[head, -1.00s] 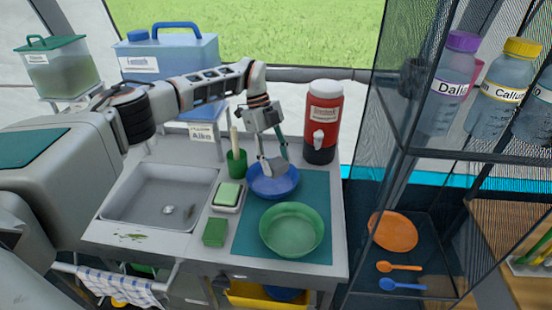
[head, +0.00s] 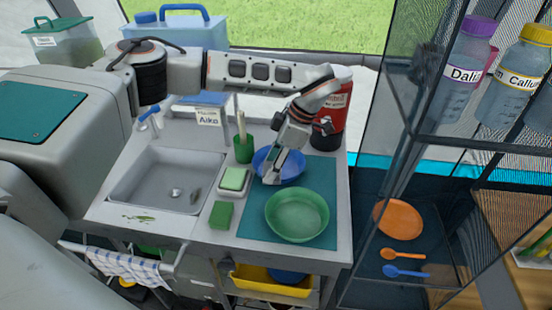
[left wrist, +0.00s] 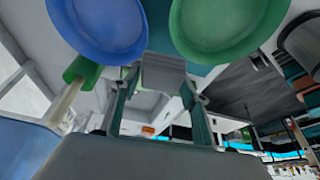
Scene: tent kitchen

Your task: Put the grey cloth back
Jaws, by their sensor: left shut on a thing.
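My left gripper (head: 279,162) is shut on a folded piece of light grey cloth (head: 270,179), which shows small at the fingertips over the near left edge of the blue bowl (head: 289,167). In the left wrist view the grey cloth (left wrist: 163,72) sits between the two teal fingers. Whether the cloth touches the bowl I cannot tell. The green bowl (head: 297,214) stands on the teal mat (head: 254,234), just nearer than the blue one. My right gripper is not in view.
Left of the mat are a green block on a white dish (head: 234,180), a green sponge (head: 221,215), a green cup with a brush (head: 243,150) and the sink (head: 150,185). A red dispenser (head: 335,110) stands behind. A checked towel (head: 110,274) hangs in front; a mesh shelf stands right.

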